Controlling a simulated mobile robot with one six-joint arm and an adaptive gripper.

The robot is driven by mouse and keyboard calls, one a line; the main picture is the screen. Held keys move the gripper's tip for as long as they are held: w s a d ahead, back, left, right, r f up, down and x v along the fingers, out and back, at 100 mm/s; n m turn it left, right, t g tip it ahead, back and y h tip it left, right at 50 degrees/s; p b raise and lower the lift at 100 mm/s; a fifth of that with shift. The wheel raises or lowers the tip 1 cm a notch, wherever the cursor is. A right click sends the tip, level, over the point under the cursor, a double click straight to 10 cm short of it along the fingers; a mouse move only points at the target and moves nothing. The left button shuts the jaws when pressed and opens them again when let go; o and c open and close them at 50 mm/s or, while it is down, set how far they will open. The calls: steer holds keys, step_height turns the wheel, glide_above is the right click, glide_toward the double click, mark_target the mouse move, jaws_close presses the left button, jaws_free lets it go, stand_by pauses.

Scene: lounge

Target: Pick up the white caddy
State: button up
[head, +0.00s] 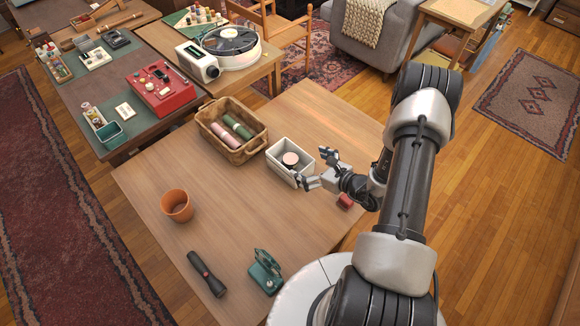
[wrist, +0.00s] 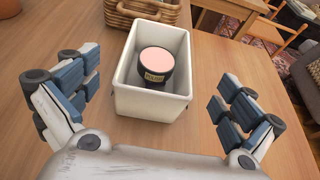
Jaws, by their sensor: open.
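The white caddy (head: 279,172) is an open rectangular bin standing upright on the wooden table. A round dark container with a pink top (head: 290,159) lies inside it. In the wrist view the caddy (wrist: 150,105) is in the middle, with the pink-topped container (wrist: 156,66) inside. My gripper (head: 320,168) is open at the caddy's right side in the head view. In the wrist view my gripper's fingers (wrist: 152,100) are spread wide, one on each side of the caddy's near end, with a visible gap on both sides. Nothing is held.
A wicker basket (head: 254,147) with rolled cloths stands just behind the caddy. A small red object (head: 345,200) lies by my gripper. The table's middle (head: 240,220) is clear.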

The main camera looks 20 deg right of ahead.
mark_target(290, 159)
steer(key=b+x, duration=0.2)
steer(key=x, duration=0.7)
steer(key=shift+a+b, duration=0.1)
steer(key=shift+b, duration=0.25)
steer(key=shift+s, duration=0.2)
steer(key=c, duration=1.5)
steer(key=shift+o, duration=0.2)
